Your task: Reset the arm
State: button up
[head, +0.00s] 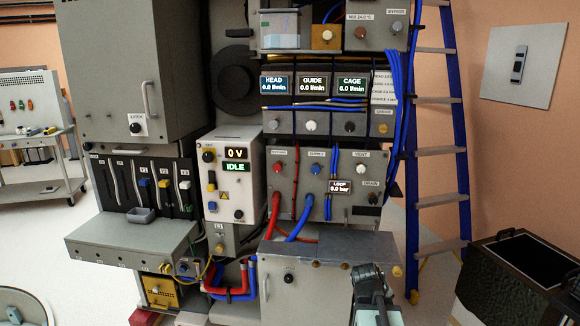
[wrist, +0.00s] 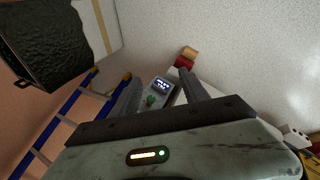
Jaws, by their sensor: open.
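My gripper (head: 372,274) is at the lower right of the middle in the head view, in front of the grey cabinet (head: 318,290) at the bottom of the machine. In the wrist view my gripper (wrist: 158,84) shows two grey fingers spread apart with nothing held between them. Beyond the fingers a small device with a lit display (wrist: 163,84) and a green knob (wrist: 151,101) shows. A red and tan cylinder shape (wrist: 187,58) lies past it near the white floor.
A blue ladder (head: 440,150) stands right of the machine. The machine's panel shows 0 V and IDLE (head: 236,153). A workbench (head: 35,140) stands far left. White floor (head: 45,220) is clear at the left.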

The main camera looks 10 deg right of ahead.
jog(key=s+a+f+m+g+y, duration=0.1)
jog(key=a+m+y, duration=0.1)
jog(key=a, duration=1)
jog(key=s+a+f+m+g+y, duration=0.1)
jog(key=s+a+f+y, duration=0.1)
jog(key=a, duration=1)
notch_tip(320, 180, up, 21)
jog(key=a+p, duration=0.1)
jog(key=p, duration=1.9)
jog(key=shift+a+f+y, duration=0.15)
jog(key=shift+a+y, duration=0.15)
jog(key=shift+a, duration=0.05)
